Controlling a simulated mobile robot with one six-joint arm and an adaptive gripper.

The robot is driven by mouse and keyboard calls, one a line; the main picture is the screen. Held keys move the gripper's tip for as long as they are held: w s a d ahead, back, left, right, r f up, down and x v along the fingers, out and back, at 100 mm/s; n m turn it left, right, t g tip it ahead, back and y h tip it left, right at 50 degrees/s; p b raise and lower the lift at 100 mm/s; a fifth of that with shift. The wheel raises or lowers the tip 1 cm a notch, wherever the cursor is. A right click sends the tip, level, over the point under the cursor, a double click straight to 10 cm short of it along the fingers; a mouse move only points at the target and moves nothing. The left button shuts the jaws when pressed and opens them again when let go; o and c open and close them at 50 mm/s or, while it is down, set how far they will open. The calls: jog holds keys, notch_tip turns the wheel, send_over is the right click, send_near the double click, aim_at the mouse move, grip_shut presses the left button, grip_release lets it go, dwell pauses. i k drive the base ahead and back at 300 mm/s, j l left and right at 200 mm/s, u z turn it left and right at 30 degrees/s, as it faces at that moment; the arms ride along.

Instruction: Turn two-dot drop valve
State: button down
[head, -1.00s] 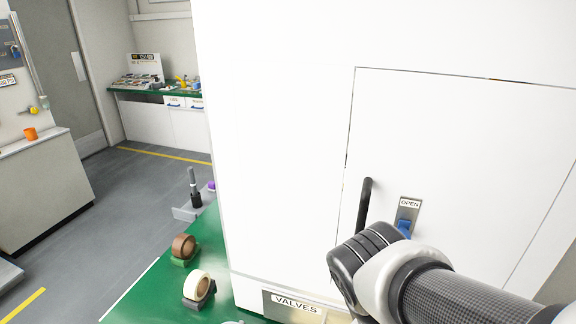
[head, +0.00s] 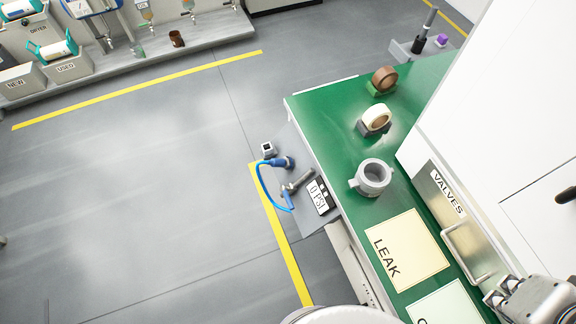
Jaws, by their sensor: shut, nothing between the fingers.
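I cannot make out a drop valve marked with two dots in the head view. A blue fitting with a looped blue hose (head: 265,187) and a metal fitting beside it show at the left side of the green bench, but no dots can be read on them. My gripper (head: 496,297) is in the lower right corner, partly cut off by the frame edge. It is shut and empty, close to the metal handle of the drawer labelled VALVES (head: 447,193). I cannot tell whether it touches the handle.
A white cabinet (head: 500,110) rises at right.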

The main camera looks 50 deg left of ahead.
aim_at(283, 188)
jog(key=u, duration=2)
jog(key=i+j+z, duration=0.3)
